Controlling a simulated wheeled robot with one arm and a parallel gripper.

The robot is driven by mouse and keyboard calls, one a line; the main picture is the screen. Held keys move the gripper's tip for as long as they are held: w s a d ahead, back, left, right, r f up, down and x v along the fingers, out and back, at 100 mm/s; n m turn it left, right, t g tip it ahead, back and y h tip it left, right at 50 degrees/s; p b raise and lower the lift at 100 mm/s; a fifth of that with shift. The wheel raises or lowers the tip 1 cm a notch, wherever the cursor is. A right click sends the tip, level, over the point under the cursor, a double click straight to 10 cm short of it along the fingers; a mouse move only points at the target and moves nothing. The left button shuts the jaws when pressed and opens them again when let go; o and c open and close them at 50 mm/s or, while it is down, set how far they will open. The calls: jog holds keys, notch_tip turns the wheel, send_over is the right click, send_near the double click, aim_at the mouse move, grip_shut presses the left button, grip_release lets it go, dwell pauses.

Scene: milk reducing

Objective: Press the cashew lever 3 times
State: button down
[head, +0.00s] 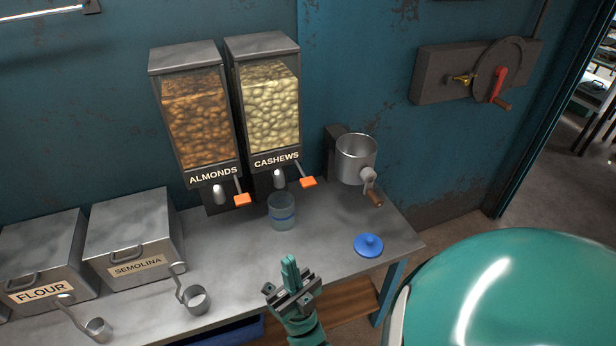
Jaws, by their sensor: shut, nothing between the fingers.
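The cashew dispenser (270,100) is a clear-fronted box full of pale nuts, labelled CASHEWS, mounted on the blue wall. Its lever has an orange end (308,182) that sticks out at the lower right. A clear glass jar (282,213) with a blue band stands on the counter below the cashew spout (279,180). I cannot tell whether it holds any nuts. My gripper (290,266) is green and grey, shut and empty, in front of the jar and below the lever in the picture, apart from both.
The almond dispenser (194,115) with its orange lever (242,200) is directly left. A metal grinder (356,160) with a crank and a blue lid (369,245) are to the right. FLOUR (40,262) and SEMOLINA (132,236) bins and metal scoops (194,299) occupy the left counter.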

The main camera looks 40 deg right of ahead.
jog(key=w+d+r+m+g+p, duration=0.3)
jog(key=w+d+m+g+p, duration=0.1)
jog(key=w, duration=0.5)
jog(key=w+d+r+m+g+h+p, duration=0.1)
jog(key=w+d+r+m+g+p, duration=0.2)
jog(key=w+d+m+g+p, duration=0.2)
jog(key=w+d+r+m+g+p, duration=0.3)
jog(key=w+d+m+g+p, duration=0.2)
jog(key=w+d+m, duration=0.4)
jog(key=shift+w+r+g, duration=0.15)
jog(key=shift+w+g, duration=0.75)
jog(key=shift+w, duration=1.05)
jog(key=shift+d+m+g+y+p, duration=0.2)
jog(key=shift+m+g+y+p, duration=0.1)
jog(key=shift+m+g+p, duration=0.4)
jog(key=s+d+m+g+y+p, duration=0.1)
jog(key=s+m+g+p, duration=0.4)
jog(key=s+g, duration=0.1)
jog(key=shift+d+g+y, duration=0.15)
jog(key=shift+g+y, duration=0.25)
jog(key=shift+g, duration=0.2)
jog(key=shift+f, duration=0.3)
